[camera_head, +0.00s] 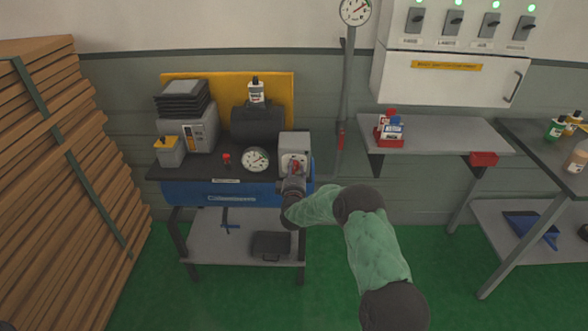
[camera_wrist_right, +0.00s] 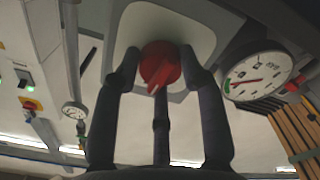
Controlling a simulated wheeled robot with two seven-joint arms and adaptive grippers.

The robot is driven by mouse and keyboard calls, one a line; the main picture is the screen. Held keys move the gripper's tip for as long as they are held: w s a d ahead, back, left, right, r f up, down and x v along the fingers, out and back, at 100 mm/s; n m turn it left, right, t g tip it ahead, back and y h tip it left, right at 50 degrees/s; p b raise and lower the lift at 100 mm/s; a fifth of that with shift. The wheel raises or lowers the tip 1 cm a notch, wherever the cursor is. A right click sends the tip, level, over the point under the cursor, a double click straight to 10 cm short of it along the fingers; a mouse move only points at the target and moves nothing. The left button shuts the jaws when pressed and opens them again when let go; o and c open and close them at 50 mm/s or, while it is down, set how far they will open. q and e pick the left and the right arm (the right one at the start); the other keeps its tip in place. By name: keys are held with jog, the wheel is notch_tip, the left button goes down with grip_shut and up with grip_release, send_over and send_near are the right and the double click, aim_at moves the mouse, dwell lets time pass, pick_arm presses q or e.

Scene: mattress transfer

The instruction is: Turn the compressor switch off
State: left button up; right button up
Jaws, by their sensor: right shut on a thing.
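The compressor (camera_head: 240,193) is a blue tank under a dark top on a stand. A grey switch box (camera_head: 295,143) with a red rotary switch (camera_head: 296,165) is at its right end. My right gripper (camera_head: 294,176) is at the front of this box, shut on the red switch and partly covering it. In the right wrist view, the red switch (camera_wrist_right: 158,63) sits on a pale plate (camera_wrist_right: 185,25), with the dark fingers of the right gripper (camera_wrist_right: 160,76) around it. My left gripper is not in view.
A pressure gauge (camera_head: 256,159) stands left of the switch box. A wall shelf (camera_head: 440,134) is to the right, stacked planks (camera_head: 60,190) at the left. The green floor is clear in front.

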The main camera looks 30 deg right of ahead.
jog(key=shift+s+f+n, duration=0.1)
jog(key=shift+f+n, duration=0.2)
jog(key=shift+n, duration=0.3)
jog(key=o, duration=1.1)
jog(key=shift+o, duration=0.2)
jog(key=shift+d, duration=0.15)
jog(key=shift+r, duration=0.15)
jog(key=shift+s, duration=0.1)
jog(key=v, duration=1.2)
